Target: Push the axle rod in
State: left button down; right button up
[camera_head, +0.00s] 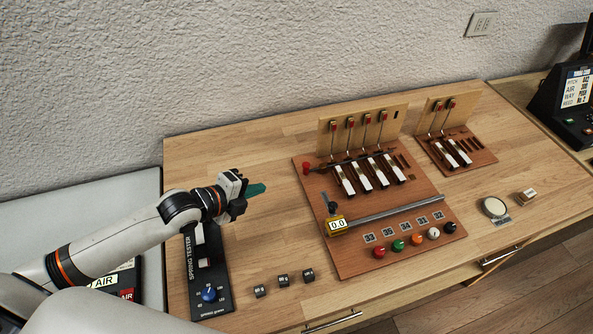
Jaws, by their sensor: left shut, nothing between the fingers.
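The axle rod (318,167) is a thin dark rod with a red knob (306,168) on its left end. My right gripper is not in view.
A silver rail (400,211) with a yellow gauge (337,224) crosses the board, above several coloured buttons (398,245). The spring tester (209,273) lies below my left arm. Small dark weights (283,281) sit in front. The table between gripper and knob is clear.

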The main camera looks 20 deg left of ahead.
pick_arm(q)
jog(key=p, duration=0.2)
send_near(304, 171)
jog(key=f, duration=0.1)
jog(key=w+f, duration=0.1)
jog(key=shift+d+f, duration=0.2)
jog(key=shift+f, duration=0.15)
jog(key=shift+w+d+f+p, duration=0.15)
jog(key=shift+w+d, duration=0.2)
jog(key=shift+w, duration=0.3)
jog(key=shift+w+d+p, duration=0.15)
jog(key=shift+w+d, duration=0.25)
jog(key=shift+w, duration=0.25)
jog(key=shift+w+d+f+p, duration=0.15)
jog(key=shift+w+d, duration=0.2)
jog(key=shift+w, duration=0.3)
jog(key=shift+w+d, duration=0.2)
jog(key=shift+d, duration=0.1)
jog(key=w+d, duration=0.1)
jog(key=w+d+b, duration=0.1)
jog(key=d, duration=0.1)
jog(key=shift+d+r, duration=0.1)
jog(key=shift+r, duration=0.05)
